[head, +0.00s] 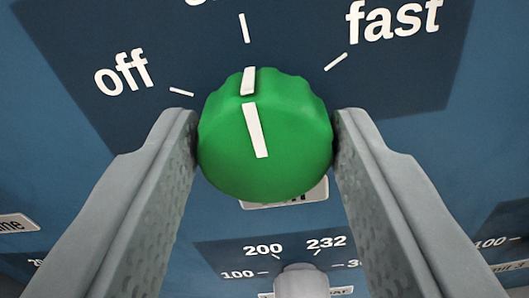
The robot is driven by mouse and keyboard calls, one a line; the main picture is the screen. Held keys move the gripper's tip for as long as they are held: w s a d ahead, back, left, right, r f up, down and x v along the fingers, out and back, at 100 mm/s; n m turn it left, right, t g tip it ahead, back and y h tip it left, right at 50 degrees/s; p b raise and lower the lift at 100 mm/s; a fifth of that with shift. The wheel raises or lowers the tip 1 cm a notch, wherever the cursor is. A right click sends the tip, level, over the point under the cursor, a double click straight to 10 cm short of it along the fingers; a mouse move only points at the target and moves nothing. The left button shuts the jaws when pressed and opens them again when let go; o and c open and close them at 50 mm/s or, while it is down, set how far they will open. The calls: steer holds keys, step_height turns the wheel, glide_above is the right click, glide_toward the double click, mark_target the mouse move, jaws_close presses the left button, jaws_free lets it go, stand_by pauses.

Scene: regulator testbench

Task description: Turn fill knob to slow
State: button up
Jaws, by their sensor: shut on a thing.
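The fill knob (290,160) is round and green with a ridged edge and a white pointer line. It stands in the middle of the head view. Its pointer points up, in line with the middle tick, whose label is cut off at the top edge. The "off" mark (122,72) is at the upper left and the "fast" mark (393,19) at the upper right. My gripper (265,140) is shut on the knob, with one grey finger on its left side and one on its right. The label under the knob is mostly hidden.
A smaller grey knob (301,282) stands below, between my fingers, on a dial (225,256) marked 100, 200 and 232. Parts of other dials and labels show at the lower left and right edges. The blue panel (60,160) is otherwise flat and bare.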

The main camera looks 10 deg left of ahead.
steer(key=o, duration=1)
steer(key=shift+s, duration=0.1)
steer(key=s, duration=1.7)
steer(key=shift+s, duration=0.15)
steer(key=s+r+n, duration=0.2)
steer(key=s, duration=3.2)
steer(key=shift+s+g, duration=0.25)
steer(key=shift+g, duration=0.05)
